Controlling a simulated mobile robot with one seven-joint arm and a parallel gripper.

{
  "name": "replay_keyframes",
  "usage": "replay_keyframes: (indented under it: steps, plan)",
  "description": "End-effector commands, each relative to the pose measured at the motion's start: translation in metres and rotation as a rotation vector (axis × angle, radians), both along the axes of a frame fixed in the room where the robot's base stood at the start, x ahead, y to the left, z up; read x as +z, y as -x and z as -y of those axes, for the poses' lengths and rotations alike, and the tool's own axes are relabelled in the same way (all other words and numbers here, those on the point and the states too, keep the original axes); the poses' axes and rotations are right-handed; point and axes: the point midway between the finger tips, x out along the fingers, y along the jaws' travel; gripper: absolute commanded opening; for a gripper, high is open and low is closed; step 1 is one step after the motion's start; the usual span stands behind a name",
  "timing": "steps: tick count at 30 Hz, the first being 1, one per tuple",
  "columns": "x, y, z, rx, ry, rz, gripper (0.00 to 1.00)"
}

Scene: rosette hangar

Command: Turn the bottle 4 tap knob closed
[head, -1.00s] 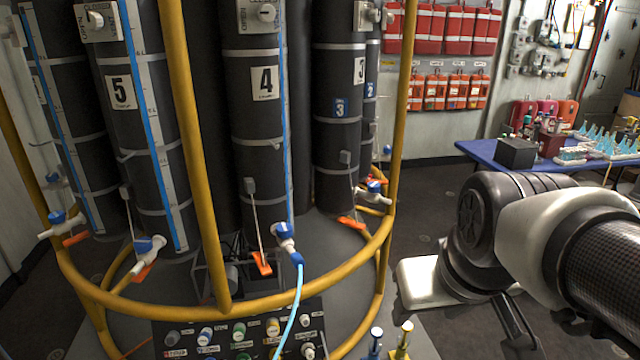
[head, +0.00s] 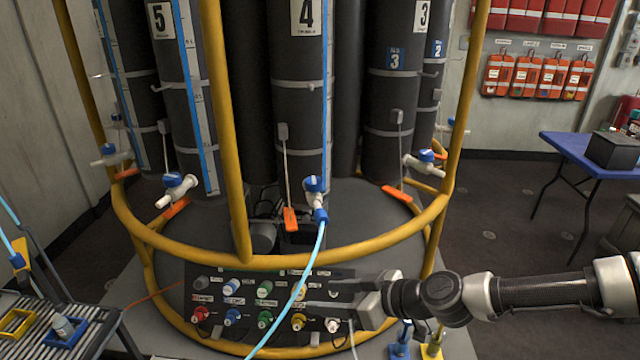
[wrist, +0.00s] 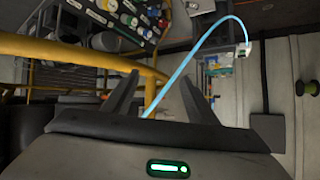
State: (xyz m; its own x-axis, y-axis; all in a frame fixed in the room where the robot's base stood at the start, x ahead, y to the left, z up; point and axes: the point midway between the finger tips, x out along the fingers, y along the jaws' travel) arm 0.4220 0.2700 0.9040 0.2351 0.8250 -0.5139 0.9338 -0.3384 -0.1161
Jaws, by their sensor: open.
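Bottle 4 (head: 299,120) is a tall dark cylinder with a "4" label, upright behind the yellow rail in the head view. Its tap (head: 314,190) is low on the front, with a blue knob and a light blue tube (head: 308,268) running down from it. An orange tag (head: 290,218) hangs beside the tap. My gripper (head: 308,293) is open and empty, below the tap and the rail, pointing left in front of the panel. In the wrist view my gripper (wrist: 157,92) shows both fingers apart, with the tube (wrist: 190,60) beyond them. I cannot make out the tap there.
The yellow rail (head: 330,258) curves around the bottles, with an upright post (head: 225,130) left of bottle 4. A panel of coloured knobs (head: 265,318) sits below it. Taps of bottle 5 (head: 176,188) and bottle 3 (head: 424,164) flank bottle 4. A blue table (head: 575,150) stands at right.

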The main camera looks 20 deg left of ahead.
Motion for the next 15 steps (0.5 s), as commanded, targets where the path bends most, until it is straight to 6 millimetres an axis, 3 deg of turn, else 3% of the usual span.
replay_keyframes:
  steps: [1, 3, 7, 11, 15]
  plan:
    - [0.027, -0.019, -0.003, -0.042, -0.107, 0.054, 0.53]
    - [0.064, -0.044, 0.001, -0.1, -0.216, 0.14, 0.53]
    - [0.119, -0.079, 0.023, -0.205, -0.356, 0.269, 0.53]
    - [0.148, -0.097, 0.041, -0.269, -0.42, 0.335, 0.53]
    - [0.155, -0.106, 0.039, -0.285, -0.436, 0.355, 0.53]
